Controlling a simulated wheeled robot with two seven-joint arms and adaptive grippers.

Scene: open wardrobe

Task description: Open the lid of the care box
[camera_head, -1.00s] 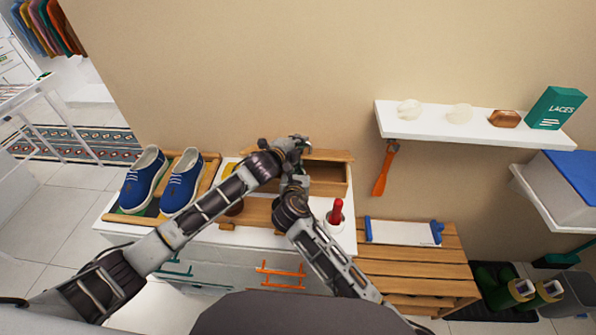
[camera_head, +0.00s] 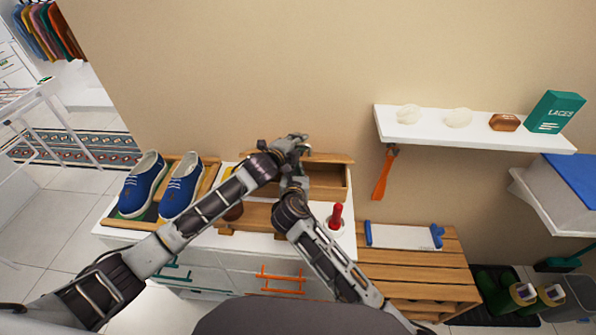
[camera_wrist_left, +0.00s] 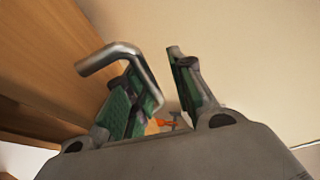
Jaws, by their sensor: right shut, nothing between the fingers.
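The wooden care box (camera_head: 329,194) stands on the white cabinet against the wall. Its front and part of its inside show, and its lid (camera_head: 334,157) is raised at the back. My left gripper (camera_head: 297,142) is at the lid's left part and covers some of it. In the left wrist view its green-padded fingers (camera_wrist_left: 164,85) are apart. A bent metal handle (camera_wrist_left: 122,50) on a wooden panel (camera_wrist_left: 55,62) reaches in beside the left finger; I cannot tell whether they touch. My right gripper (camera_head: 294,182) is shut, in front of the box's left side and just below my left gripper.
Blue shoes (camera_head: 182,187) stand in a wooden tray left of the box. A red-handled tool (camera_head: 336,215) stands at the cabinet's right front. A slatted bench (camera_head: 415,270) is to the right. A white shelf (camera_head: 450,131) and a hanging orange-handled tool (camera_head: 382,176) are on the wall.

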